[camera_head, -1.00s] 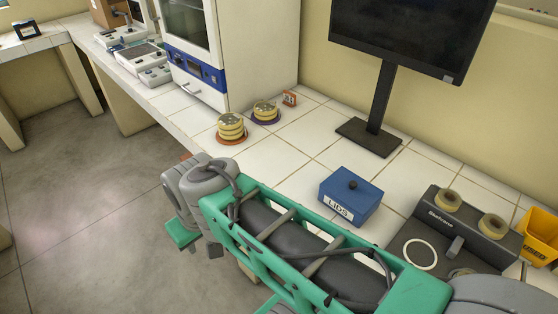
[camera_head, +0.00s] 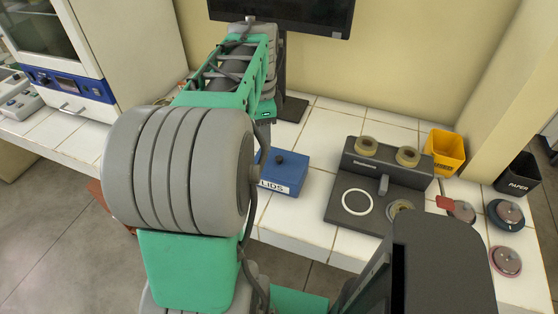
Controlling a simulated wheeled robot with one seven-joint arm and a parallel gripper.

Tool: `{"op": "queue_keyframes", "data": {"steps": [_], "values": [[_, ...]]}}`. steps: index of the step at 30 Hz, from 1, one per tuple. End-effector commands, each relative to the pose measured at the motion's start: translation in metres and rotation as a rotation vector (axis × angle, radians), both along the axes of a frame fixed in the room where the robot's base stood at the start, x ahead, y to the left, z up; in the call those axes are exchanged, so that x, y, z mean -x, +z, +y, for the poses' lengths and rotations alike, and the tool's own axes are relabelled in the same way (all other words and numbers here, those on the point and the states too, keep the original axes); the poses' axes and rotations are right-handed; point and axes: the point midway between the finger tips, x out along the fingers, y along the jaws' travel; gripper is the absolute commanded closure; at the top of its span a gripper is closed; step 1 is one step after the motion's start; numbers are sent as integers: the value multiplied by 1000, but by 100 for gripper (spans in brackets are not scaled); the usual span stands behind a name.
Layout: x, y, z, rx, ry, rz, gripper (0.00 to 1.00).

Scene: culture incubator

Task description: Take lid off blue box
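The blue box (camera_head: 285,187) stands on the white tiled bench just right of my arm, with a "LIDS" label on its front. Its blue lid (camera_head: 290,163) is on top and has a dark round knob. My arm's large grey and green links cover the left of the view and hide the box's left edge. My gripper is not visible; the far end of my arm points toward the monitor and hides whatever is beyond it.
A dark grey device (camera_head: 343,183) with a white ring stands right of the box. A yellow bin (camera_head: 444,152), a black paper bin (camera_head: 519,176) and several round dishes are farther right. The monitor (camera_head: 318,14) stands behind. Bare tiles (camera_head: 325,125) lie behind the box.

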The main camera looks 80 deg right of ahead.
Motion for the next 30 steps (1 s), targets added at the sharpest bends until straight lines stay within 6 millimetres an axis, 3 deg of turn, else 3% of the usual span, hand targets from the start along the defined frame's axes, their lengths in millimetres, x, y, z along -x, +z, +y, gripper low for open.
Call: {"op": "queue_keyframes", "data": {"steps": [2,5,18,25,30], "values": [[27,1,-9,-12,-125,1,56],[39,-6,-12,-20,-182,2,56],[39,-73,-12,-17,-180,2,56],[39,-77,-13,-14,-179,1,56],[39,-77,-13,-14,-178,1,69]]}}
